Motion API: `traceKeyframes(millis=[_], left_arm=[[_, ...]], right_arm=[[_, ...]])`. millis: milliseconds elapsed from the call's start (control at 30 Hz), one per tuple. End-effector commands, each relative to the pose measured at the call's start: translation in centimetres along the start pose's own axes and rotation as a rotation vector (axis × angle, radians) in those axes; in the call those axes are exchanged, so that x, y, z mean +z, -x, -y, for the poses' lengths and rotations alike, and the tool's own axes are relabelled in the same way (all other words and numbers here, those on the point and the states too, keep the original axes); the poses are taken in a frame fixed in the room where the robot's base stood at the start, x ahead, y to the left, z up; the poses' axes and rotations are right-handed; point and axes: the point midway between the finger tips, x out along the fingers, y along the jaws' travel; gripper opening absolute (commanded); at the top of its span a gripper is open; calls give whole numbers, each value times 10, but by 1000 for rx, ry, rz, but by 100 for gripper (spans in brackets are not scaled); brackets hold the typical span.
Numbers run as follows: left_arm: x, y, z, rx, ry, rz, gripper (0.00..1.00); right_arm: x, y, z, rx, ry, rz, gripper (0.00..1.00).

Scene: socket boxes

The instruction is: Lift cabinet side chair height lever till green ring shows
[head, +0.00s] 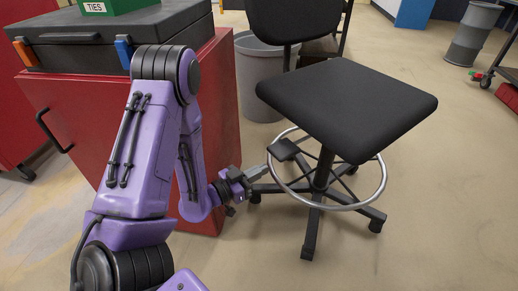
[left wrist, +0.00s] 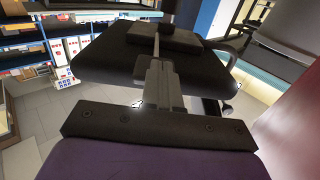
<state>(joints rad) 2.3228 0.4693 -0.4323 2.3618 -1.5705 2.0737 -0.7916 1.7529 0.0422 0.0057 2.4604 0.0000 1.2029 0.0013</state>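The black chair seat (head: 345,103) stands beside the red cabinet, above a dark column (head: 322,172) and a chrome foot ring (head: 352,206). A flat black paddle, seemingly the height lever (head: 283,149), sticks out under the seat's left side. My left gripper (head: 264,169) is low, just left of and below the paddle; I cannot tell whether they touch. In the left wrist view, my left gripper's grey fingers (left wrist: 160,68) lie close together with nothing clear between them. A large black surface, seemingly the chair seat (left wrist: 105,58), lies beyond. My right gripper is out of view.
A grey bin (head: 258,80) stands behind the chair. Floor at the front right (head: 440,225) is clear.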

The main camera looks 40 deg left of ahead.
Motion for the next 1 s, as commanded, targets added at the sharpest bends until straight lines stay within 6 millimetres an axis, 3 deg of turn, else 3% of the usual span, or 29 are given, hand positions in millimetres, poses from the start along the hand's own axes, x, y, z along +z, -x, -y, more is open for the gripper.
traceKeyframes(millis=[1000], left_arm=[[-1,-30,-1,1,2,4,0]], right_arm=[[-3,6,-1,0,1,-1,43]])
